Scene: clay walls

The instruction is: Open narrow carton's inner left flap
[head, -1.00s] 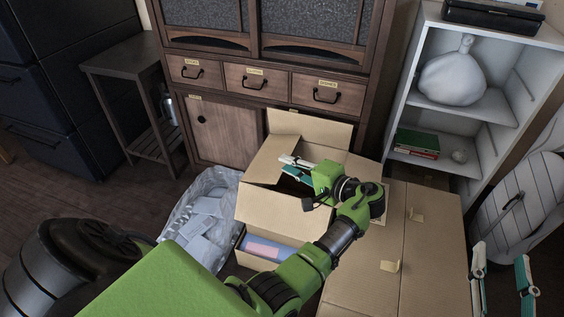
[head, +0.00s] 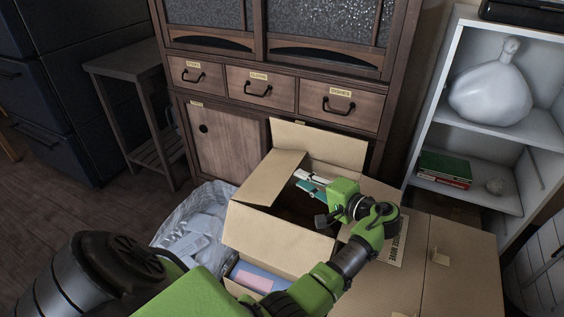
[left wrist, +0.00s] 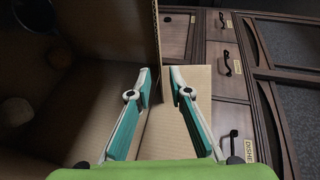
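The open carton (head: 275,237) stands in the middle of the head view, in front of the wooden cabinet. Its back flap (head: 318,147) stands up, and its left flap (head: 270,178) slants up and outward from the opening. My left gripper (head: 301,179) reaches over the opening from the right, its fingers pointing toward the left flap and the back corner. In the left wrist view the gripper (left wrist: 160,76) is open, fingers apart. A cardboard panel edge (left wrist: 156,35) lies just ahead of the tips; contact cannot be told. My right gripper is out of view.
A taped closed carton (head: 455,275) stands close on the right. A plastic bag of pale pieces (head: 197,225) lies left of the open carton. The cabinet (head: 222,140) is close behind, and a white shelf (head: 470,199) is at the right. Dark floor (head: 75,215) is free at left.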

